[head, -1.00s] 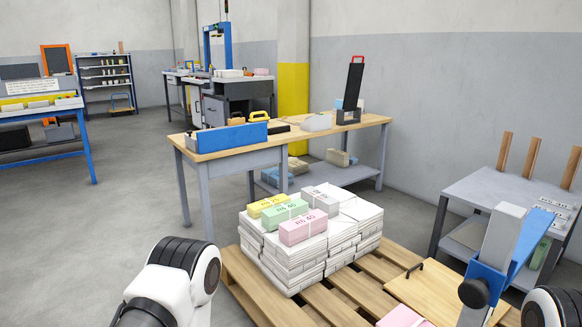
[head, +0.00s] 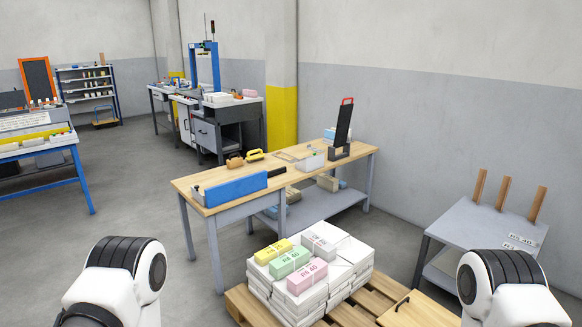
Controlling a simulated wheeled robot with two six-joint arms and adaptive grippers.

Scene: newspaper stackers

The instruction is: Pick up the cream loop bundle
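I cannot pick out a bundle that is clearly the cream loop bundle. A yellow bundle (head: 273,251), a green bundle (head: 290,263), a pink bundle (head: 307,277) and a pale grey bundle (head: 320,238) lie on top of a white paper stack (head: 345,262) in the lower middle of the head view. A small tan object (head: 235,161) and a yellow-handled object (head: 254,155) are on the workbench; neither is clear at this size. Only upper parts of my two arms show at the lower left and lower right. Both grippers are out of view.
A wooden pallet (head: 240,299) carries the stack. A grey table (head: 470,218) with wooden posts stands right. Floor at left is clear.

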